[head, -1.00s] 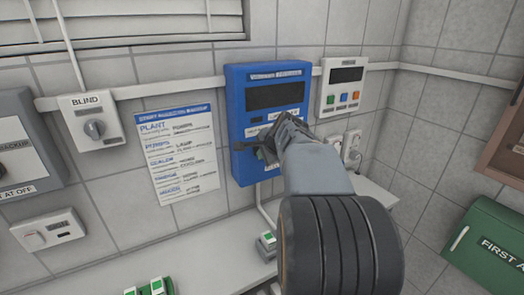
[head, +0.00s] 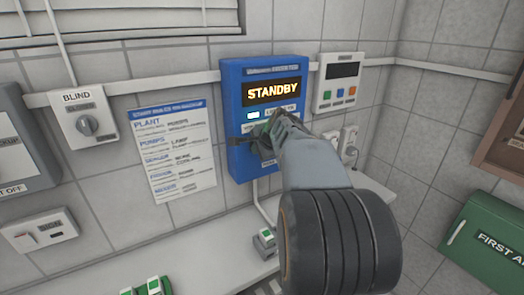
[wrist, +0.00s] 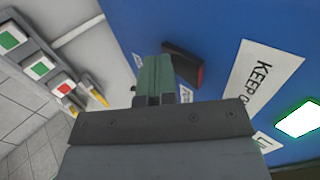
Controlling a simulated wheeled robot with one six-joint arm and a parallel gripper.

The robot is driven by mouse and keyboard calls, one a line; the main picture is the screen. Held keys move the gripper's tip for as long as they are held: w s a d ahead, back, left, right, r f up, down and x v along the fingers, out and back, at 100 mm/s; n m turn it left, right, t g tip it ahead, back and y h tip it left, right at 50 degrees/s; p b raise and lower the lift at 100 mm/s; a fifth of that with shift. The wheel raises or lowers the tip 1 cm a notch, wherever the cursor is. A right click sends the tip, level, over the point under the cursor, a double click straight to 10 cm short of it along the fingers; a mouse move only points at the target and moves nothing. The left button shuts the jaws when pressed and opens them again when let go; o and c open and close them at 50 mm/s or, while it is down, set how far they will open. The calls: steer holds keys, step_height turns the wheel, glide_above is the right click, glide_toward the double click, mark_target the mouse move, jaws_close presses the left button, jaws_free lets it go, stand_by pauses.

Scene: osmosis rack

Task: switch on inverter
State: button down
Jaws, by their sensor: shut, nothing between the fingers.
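The blue inverter (head: 235,104) is fixed to the tiled wall, and its dark display (head: 272,92) reads "STANDBY" in lit orange letters. A small indicator (head: 253,115) below the display is lit; in the wrist view it glows white-green (wrist: 298,119). My gripper (head: 262,140) is at the lower front of the inverter, covering part of its face. In the wrist view my gripper (wrist: 154,80) is shut and empty, close beside a dark lever-like part with a reddish end (wrist: 185,63) on the blue face. I cannot tell whether they touch.
A white panel with coloured buttons (head: 341,81) hangs right of the inverter. A printed sheet (head: 172,150) and the BLIND switch (head: 84,118) are to the left. A white shelf (head: 215,245) with small green-topped items runs below. A green first aid box (head: 485,250) is at right.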

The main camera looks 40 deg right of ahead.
steer(key=shift+r, duration=0.25)
steer(key=shift+r+p, duration=0.65)
steer(key=shift+s, duration=0.1)
steer(key=s+f+b+v, duration=0.1)
steer(key=v, duration=1.2)
steer(key=shift+s+b, duration=0.2)
steer(key=shift+b, duration=0.15)
steer(key=shift+a+f, duration=0.15)
